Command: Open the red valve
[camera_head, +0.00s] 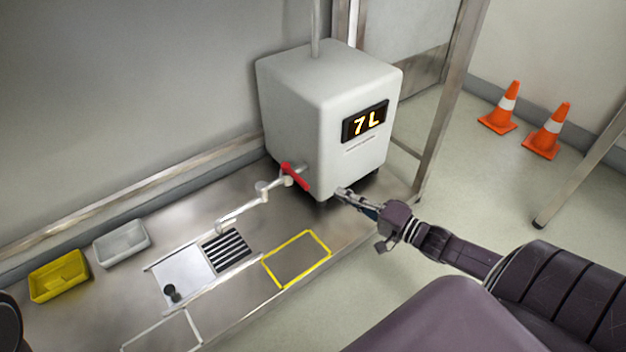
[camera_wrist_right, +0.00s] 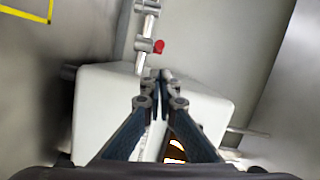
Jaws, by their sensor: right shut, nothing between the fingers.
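The red valve (camera_head: 295,177) is a small red lever on a metal pipe at the lower left side of a white tank (camera_head: 305,110). In the right wrist view the red valve (camera_wrist_right: 159,46) shows beyond my fingertips, on the pipe. My right gripper (camera_head: 341,193) is shut and empty, to the right of the valve, near the tank's lower front edge and apart from the valve. In the right wrist view its fingers (camera_wrist_right: 160,76) meet in front of the white tank (camera_wrist_right: 95,105). My left gripper is not in view.
The tank's display (camera_head: 365,121) reads 7 L. The pipe (camera_head: 240,208) runs left to a spout above the metal bench. A drain grille (camera_head: 226,250), a yellow outline (camera_head: 297,259), a yellow bin (camera_head: 58,277) and a grey bin (camera_head: 121,243) are on the bench. Orange cones (camera_head: 547,131) stand on the floor.

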